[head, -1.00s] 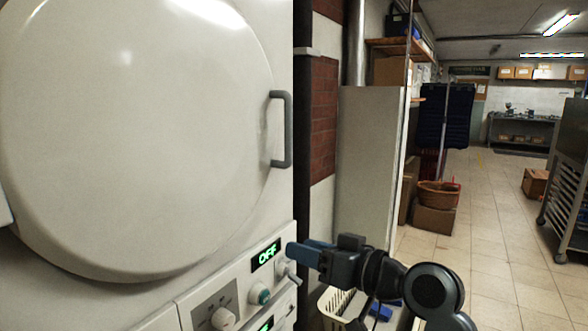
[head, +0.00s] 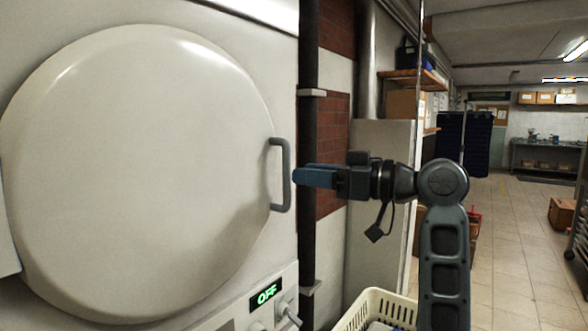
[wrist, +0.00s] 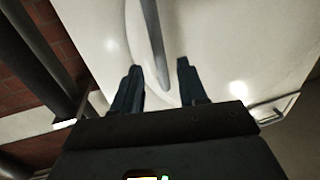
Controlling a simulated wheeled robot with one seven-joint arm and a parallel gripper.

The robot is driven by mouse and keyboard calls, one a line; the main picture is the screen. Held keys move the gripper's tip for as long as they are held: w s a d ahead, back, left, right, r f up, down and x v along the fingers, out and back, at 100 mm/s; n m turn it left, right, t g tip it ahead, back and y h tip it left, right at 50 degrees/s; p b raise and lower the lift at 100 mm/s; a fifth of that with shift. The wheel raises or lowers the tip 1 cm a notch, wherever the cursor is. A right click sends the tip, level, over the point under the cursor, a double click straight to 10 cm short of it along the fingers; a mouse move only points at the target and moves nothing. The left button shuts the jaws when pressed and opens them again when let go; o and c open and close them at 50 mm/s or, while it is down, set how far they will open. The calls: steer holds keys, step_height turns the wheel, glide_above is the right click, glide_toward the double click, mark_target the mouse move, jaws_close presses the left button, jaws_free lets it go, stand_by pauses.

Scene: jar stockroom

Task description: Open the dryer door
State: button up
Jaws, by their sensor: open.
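The dryer door (head: 140,170) is a large round cream-white door, and it looks shut against the machine front. Its grey bar handle (head: 285,175) stands upright on the door's right edge. My gripper (head: 297,177) is just right of the handle at about mid-height, its blue fingers pointing left at it. In the wrist view the handle (wrist: 154,45) runs down between the two open fingers (wrist: 158,75), with a gap on each side. I cannot tell how deep the handle lies between the fingers. The door's white surface fills the background there.
A control panel with a green OFF display (head: 266,293) and knobs is below the door. A cream basket (head: 378,306) stands at the bottom, near my arm. A dark vertical pipe (head: 308,120) and a brick wall are right of the dryer. The tiled floor farther right has free room.

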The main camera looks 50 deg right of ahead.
steer(key=shift+p+x, duration=0.3)
steer(key=shift+x, duration=1.65)
steer(key=shift+c, duration=0.3)
jaws_close()
